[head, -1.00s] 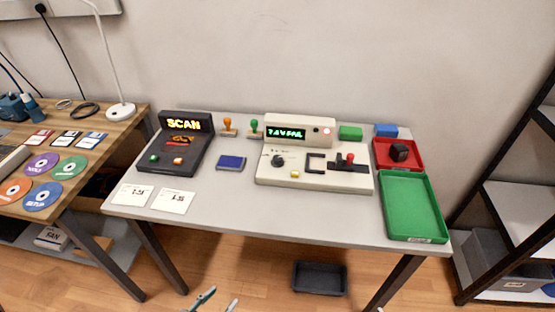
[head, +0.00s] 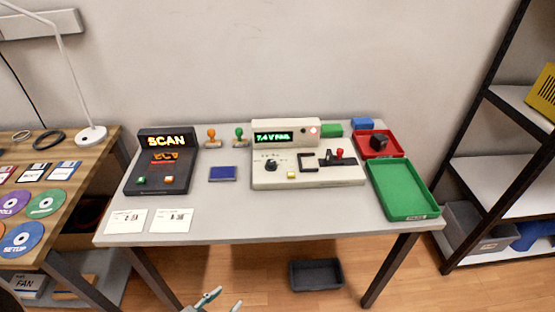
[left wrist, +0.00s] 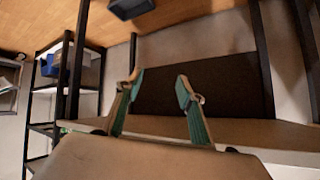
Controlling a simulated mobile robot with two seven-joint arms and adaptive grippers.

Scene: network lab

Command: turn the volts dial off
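The tester (head: 308,179) is a cream console on the grey table, with a green lit display (head: 273,138) that seems to read 7.4 V and a further word I cannot read surely. Its black round dial (head: 271,165) sits at the left of the panel; its exact setting is too small to tell. My left gripper (head: 222,302) is at the bottom edge of the head view, low in front of the table and far from the dial. In the left wrist view the left gripper (left wrist: 160,88) is open and empty. My right gripper is not in view.
The console also bears a yellow button (head: 292,175) and a red-knobbed lever (head: 339,154). A black SCAN unit (head: 160,181) stands left, a green tray (head: 402,190) right. Two white cards (head: 171,220) lie at the front left. A dark bin (head: 316,274) is on the floor.

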